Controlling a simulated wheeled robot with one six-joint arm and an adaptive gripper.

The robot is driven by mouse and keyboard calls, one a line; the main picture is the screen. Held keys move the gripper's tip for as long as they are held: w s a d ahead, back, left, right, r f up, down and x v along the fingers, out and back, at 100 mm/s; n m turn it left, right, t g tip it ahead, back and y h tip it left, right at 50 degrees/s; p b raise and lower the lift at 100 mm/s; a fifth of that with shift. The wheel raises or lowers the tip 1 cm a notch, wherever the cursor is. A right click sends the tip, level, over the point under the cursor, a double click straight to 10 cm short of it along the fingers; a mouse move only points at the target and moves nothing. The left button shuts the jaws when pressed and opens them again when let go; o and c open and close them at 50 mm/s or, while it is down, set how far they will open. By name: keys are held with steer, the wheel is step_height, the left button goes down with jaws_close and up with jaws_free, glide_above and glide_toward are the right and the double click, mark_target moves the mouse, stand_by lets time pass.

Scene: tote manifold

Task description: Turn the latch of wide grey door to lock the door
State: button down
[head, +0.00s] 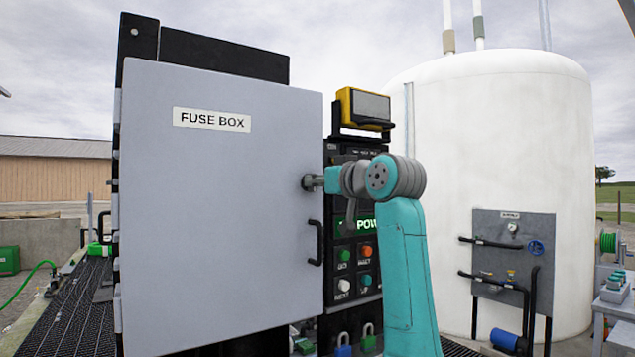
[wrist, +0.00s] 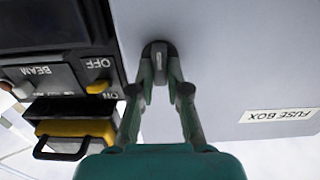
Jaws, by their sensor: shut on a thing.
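The wide grey door (head: 215,230) is labelled FUSE BOX and looks closed or nearly closed against the box; I cannot tell which. Its dark latch (head: 308,182) is at the door's right edge, above a black pull handle (head: 315,243). My gripper (head: 320,181) reaches the latch from the right. In the wrist view my gripper (wrist: 160,72) has its two fingers on either side of the dark latch (wrist: 159,50), shut on it. The grey door (wrist: 225,60) fills the right of the wrist view. The fingertips partly hide the latch.
A control panel with several coloured buttons (head: 355,268) stands right of the door, partly behind my arm. A yellow device (head: 362,108) sits above it. A large white tank (head: 500,130) with a valve panel (head: 512,235) stands further right. Padlocks (head: 368,338) hang low.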

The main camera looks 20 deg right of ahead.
steer(key=shift+a+f+n, duration=0.1)
steer(key=shift+f+n, duration=0.05)
steer(key=shift+n, duration=4.35)
steer(key=shift+a+f+n, duration=0.1)
steer(key=shift+n, duration=4.4)
steer(key=c, duration=1.1)
jaws_free()
steer(key=shift+c, duration=0.2)
